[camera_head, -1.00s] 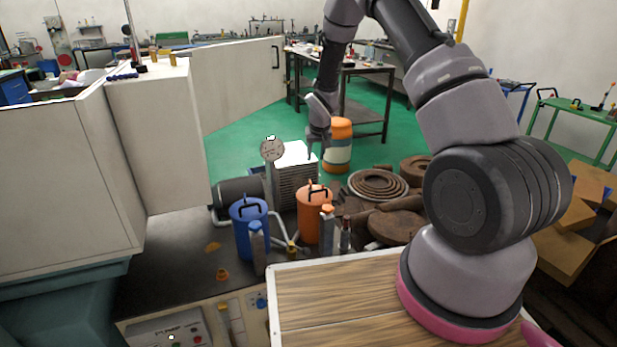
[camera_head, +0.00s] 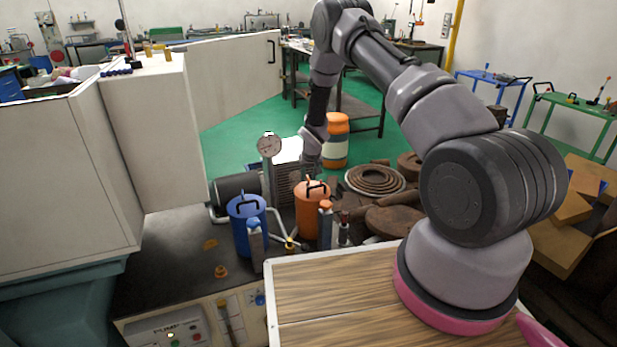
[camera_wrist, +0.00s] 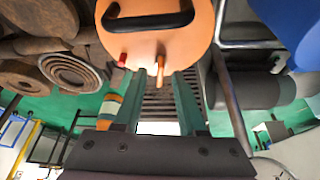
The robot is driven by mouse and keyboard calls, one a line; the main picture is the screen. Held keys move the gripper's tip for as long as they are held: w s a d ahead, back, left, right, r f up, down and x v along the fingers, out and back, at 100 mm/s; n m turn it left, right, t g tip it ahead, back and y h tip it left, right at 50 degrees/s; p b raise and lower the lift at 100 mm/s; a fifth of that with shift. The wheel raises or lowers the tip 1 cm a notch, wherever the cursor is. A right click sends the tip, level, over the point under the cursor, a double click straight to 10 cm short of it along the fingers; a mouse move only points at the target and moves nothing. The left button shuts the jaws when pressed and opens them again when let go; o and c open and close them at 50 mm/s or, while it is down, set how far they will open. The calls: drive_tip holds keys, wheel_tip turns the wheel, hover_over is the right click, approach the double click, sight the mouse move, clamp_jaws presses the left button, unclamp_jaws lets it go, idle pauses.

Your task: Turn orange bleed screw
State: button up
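The orange canister (camera_head: 309,221) with a black handle stands on the bench in the head view. It fills the top of the wrist view (camera_wrist: 190,35). A small orange screw (camera_wrist: 160,66) sticks out of its lid, with a red one (camera_wrist: 123,59) to its left. My gripper (camera_wrist: 157,78) is open. Its two fingers point at the lid, with the orange screw between their tips and a gap on each side. In the head view my gripper (camera_head: 308,170) is just behind the canister, its fingertips partly hidden.
A blue canister (camera_head: 246,235) stands left of the orange one. A pressure gauge (camera_head: 269,146) and a finned white box are behind. Grey cylinders with orange (camera_head: 326,225) and blue caps stand in front. Rusty coils and discs (camera_head: 374,180) lie to the right.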

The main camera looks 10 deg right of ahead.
clamp_jaws()
idle(0.4)
drive_tip(key=n, duration=0.1)
drive_tip(key=n+y, duration=0.1)
drive_tip(key=n, duration=0.2)
drive_tip(key=shift+w+d+y, duration=0.1)
drive_tip(key=shift+d+y, duration=0.15)
drive_tip(key=shift+y, duration=0.05)
drive_tip(key=n+y, duration=0.1)
drive_tip(key=n, duration=0.1)
drive_tip(key=shift+n+g, duration=0.3)
drive_tip(key=n+g+y, duration=0.1)
drive_tip(key=n, duration=0.3)
drive_tip(key=shift+w, duration=0.1)
drive_tip(key=shift+w+d+n+g+y, duration=0.15)
drive_tip(key=shift+n+g, duration=0.25)
drive_tip(key=shift+n, duration=0.65)
drive_tip(key=shift+s+a+n+g+y, duration=0.15)
drive_tip(key=shift+n+g, duration=0.25)
drive_tip(key=shift+n, duration=0.65)
drive_tip(key=shift+w+d, duration=0.1)
